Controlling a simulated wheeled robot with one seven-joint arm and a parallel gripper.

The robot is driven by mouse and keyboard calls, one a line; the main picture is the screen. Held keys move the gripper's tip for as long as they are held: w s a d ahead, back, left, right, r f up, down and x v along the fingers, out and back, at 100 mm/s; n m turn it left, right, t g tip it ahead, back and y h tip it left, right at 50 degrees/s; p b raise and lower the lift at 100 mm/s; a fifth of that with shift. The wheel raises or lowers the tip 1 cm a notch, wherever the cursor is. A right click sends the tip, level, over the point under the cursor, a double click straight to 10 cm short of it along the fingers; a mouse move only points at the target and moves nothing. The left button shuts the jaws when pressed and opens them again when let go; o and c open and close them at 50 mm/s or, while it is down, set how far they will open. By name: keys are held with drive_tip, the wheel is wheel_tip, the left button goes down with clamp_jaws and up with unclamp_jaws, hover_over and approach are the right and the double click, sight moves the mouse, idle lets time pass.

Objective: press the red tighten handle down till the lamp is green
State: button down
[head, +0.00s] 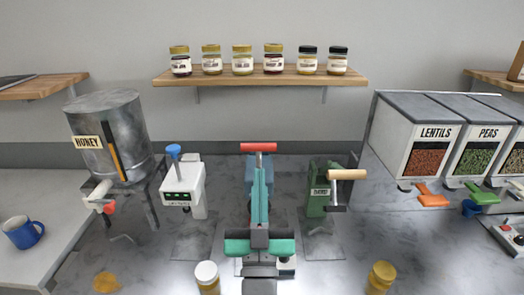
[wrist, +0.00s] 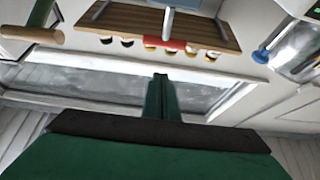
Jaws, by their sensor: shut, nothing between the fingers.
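The red handle (head: 258,147) is a horizontal bar on top of a grey lever, raised above a blue-grey machine (head: 249,172) at the middle of the counter. The red handle (wrist: 178,45) also shows in the wrist view, which is upside down, beyond my fingertips. My gripper (head: 260,170) is shut and empty, with its teal fingers pointing away toward the machine. The fingers appear just below the red bar in the head view; I cannot tell whether they touch the lever. My arm hides much of the machine. I cannot make out a lamp or its colour.
A green machine with a wooden crank handle (head: 347,174) stands close on the right. A white device with a blue knob (head: 173,151) stands on the left. A honey tank (head: 108,135) is farther left.

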drive_tip(key=shift+r, duration=0.7)
wheel_tip(320, 180, up, 5)
hover_over(260, 150)
drive_tip(key=s, duration=0.3)
drive_tip(key=shift+w+f, duration=0.25)
drive_tip(key=shift+f, duration=0.75)
drive_tip(key=shift+w+f, duration=0.2)
drive_tip(key=shift+f, duration=0.75)
